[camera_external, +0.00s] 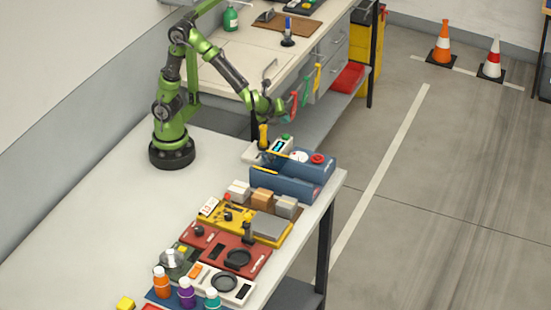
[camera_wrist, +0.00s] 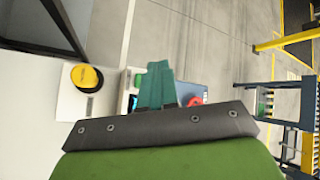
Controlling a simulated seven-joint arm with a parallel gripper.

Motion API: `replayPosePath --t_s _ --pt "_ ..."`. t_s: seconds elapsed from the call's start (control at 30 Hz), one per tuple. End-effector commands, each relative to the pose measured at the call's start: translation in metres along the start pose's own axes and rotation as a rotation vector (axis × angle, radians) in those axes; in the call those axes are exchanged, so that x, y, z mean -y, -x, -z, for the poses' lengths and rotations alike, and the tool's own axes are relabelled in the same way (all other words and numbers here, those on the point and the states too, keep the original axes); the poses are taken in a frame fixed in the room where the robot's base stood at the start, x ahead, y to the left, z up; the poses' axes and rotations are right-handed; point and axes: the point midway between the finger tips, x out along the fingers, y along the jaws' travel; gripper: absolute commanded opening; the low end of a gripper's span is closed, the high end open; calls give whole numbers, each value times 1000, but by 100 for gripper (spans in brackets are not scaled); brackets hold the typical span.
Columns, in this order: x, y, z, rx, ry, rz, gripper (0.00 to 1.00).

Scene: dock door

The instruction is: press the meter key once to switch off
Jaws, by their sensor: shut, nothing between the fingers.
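The meter (camera_external: 268,151) is a pale device with a small lit blue-green screen (camera_external: 277,146), near the far end of the table behind the blue box. A small green round part (camera_external: 286,137) shows at its right end; I cannot tell whether this is the key. In the wrist view the meter (camera_wrist: 134,82) is largely hidden behind my fingers. My gripper (camera_wrist: 158,66) has teal fingers, shut together and empty. It is above the meter, apart from it in the external view, where its fingertips are hard to make out against the drawers.
A yellow-topped black object (camera_external: 263,134) stands close beside the meter; its round top (camera_wrist: 86,77) shows in the wrist view. A blue box (camera_external: 290,186) with a red knob (camera_external: 318,158) stands in front. Several panels and bottles fill the nearer table edge. The table's left side is clear.

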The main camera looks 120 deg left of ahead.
Motion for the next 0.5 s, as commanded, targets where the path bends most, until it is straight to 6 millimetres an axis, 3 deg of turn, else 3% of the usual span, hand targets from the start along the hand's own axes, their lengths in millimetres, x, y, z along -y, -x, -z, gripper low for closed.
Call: replayPosePath --t_s 0.2,0.5 --pt "-13 -17 13 0 -2 -1 0" --pt "-18 -24 18 -2 1 0 0"
